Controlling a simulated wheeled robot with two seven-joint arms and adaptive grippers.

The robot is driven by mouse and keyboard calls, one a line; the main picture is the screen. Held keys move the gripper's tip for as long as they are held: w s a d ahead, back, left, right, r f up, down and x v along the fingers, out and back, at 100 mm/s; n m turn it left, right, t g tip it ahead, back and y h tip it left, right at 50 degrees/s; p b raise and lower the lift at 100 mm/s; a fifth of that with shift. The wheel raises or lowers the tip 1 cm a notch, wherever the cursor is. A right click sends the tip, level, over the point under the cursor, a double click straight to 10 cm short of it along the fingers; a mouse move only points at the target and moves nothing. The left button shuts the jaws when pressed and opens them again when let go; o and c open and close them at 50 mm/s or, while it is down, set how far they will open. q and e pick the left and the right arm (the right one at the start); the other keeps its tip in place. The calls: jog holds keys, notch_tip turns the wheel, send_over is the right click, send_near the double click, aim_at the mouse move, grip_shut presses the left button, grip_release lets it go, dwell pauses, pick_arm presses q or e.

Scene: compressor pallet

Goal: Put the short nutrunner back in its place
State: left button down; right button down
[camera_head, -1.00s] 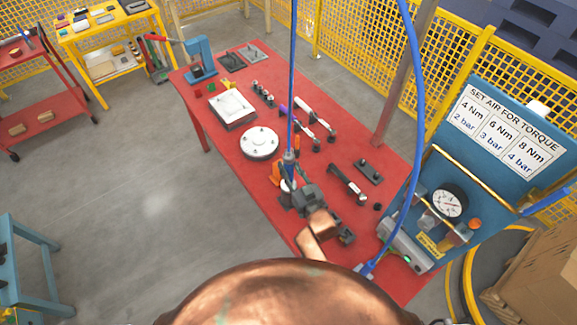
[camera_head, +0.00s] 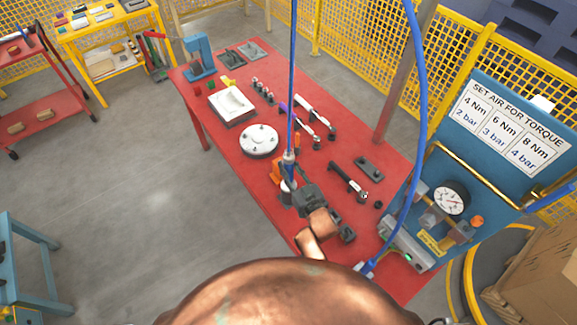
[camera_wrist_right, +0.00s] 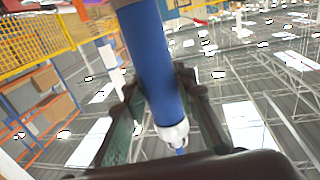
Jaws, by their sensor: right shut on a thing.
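My right gripper (camera_head: 297,193) is shut on the short nutrunner (camera_head: 289,160), which stands upright near the front left edge of the red table (camera_head: 240,180). A blue hose (camera_head: 291,80) rises from its top. An orange holder (camera_head: 277,174) is right beside the tool; I cannot tell whether the tool is seated in it or just above. In the right wrist view a blue cylindrical length (camera_wrist_right: 153,60) with a pale metal fitting (camera_wrist_right: 172,135) runs between my fingers. The tool's lower end is mostly hidden by the gripper. My left gripper is not in view.
A round white flange (camera_head: 259,140), a square white plate (camera_head: 231,106) and several dark tools lie on the table. A blue air panel (camera_head: 480,165) with a gauge (camera_head: 449,199) stands at right. A second blue hose (camera_head: 421,100) hangs before it.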

jog(key=c, duration=1.6)
grip_release()
jog(key=shift+r, duration=0.15)
jog(key=shift+o, duration=0.5)
jog(key=shift+f, duration=0.3)
jog(key=v, duration=1.2)
jog(key=shift+r, duration=0.25)
